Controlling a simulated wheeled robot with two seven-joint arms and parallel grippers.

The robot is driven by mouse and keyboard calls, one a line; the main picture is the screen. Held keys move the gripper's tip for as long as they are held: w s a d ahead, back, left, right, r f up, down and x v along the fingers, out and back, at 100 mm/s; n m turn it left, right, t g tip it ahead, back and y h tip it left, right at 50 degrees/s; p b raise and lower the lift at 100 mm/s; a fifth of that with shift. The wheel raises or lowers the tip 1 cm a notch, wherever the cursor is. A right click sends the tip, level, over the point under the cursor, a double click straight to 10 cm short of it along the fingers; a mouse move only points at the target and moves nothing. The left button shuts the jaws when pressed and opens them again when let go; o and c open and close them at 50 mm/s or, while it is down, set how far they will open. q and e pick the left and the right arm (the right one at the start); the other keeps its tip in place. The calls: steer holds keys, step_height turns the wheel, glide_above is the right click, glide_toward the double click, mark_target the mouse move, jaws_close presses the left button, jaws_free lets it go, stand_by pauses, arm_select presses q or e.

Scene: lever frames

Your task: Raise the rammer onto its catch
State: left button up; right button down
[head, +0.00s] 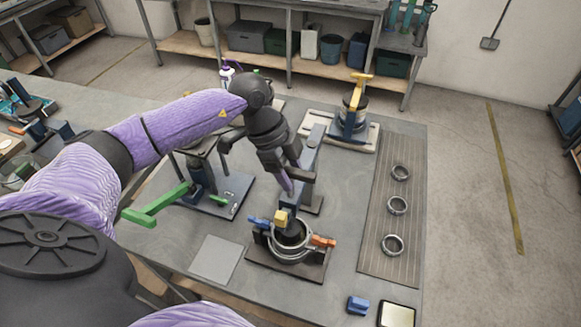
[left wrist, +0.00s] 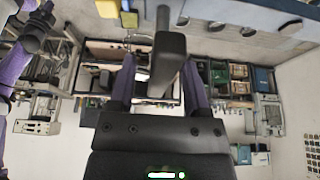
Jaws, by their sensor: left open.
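The rammer frame stands on a dark base plate (head: 262,260) near the front middle of the table. Its round metal mould (head: 289,252) has a blue clamp tab (head: 259,223) and an orange one (head: 323,241). I cannot tell which part is the catch. My right gripper is not in view.
A green-handled lever (head: 157,205) stands to the left. A yellow-handled device (head: 356,105) stands at the back. A grey plate (head: 215,258) lies at front left, and a blue block (head: 357,305) at front right.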

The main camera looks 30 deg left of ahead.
arm_select(q)
steer(key=shift+f, duration=0.15)
jaws_close()
steer(key=shift+d, duration=0.1)
stand_by(1.3)
